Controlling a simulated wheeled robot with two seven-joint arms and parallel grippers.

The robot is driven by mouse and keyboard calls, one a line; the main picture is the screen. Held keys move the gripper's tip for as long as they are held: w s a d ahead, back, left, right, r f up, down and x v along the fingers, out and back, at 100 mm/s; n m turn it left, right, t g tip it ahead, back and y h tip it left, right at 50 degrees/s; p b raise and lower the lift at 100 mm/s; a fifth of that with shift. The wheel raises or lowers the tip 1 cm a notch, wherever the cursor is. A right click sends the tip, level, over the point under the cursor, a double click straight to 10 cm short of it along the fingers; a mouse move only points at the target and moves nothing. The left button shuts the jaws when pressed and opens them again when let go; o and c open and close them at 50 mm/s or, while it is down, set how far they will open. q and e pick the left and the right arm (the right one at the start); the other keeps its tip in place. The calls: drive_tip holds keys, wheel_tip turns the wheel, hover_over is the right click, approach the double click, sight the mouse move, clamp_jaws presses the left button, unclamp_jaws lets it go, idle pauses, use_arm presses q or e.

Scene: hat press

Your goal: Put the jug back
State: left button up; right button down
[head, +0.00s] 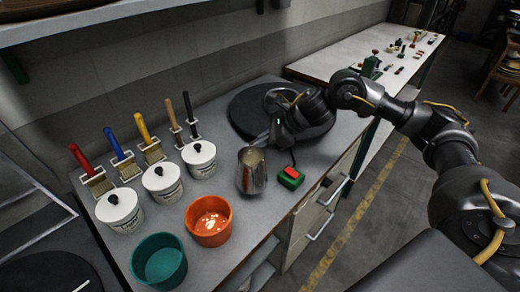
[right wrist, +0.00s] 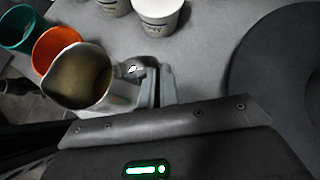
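The jug (head: 252,172) is a shiny metal pitcher with pale yellowish contents, upright over the front part of the grey worktop, right of the orange bowl. Whether its base touches the worktop is hard to tell. My right gripper (head: 266,141) reaches it from behind. In the right wrist view the jug (right wrist: 78,78) is left of the fingers (right wrist: 158,86), with its handle (right wrist: 133,68) running to them. The fingers look closed on the handle, and partly hide it. My left gripper is not in view.
An orange bowl (head: 209,221) and a teal bowl (head: 159,262) stand left of the jug. A red-and-green switch box (head: 291,177) is close on its right. A black round plate (head: 247,112) lies behind my gripper.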

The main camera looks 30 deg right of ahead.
drive_tip(key=f, duration=0.2)
drive_tip(key=w+d+f+p, duration=0.1)
drive_tip(key=f, duration=0.1)
drive_tip(key=w+f+p, duration=0.1)
drive_tip(key=f, duration=0.1)
drive_tip(key=shift+w+d, duration=0.2)
drive_tip(key=shift+w, duration=0.05)
drive_tip(key=shift+f, duration=0.1)
drive_tip(key=shift+f, duration=0.1)
drive_tip(key=shift+f, duration=0.1)
drive_tip(key=c, duration=1.7)
unclamp_jaws()
drive_tip(key=shift+o, duration=0.3)
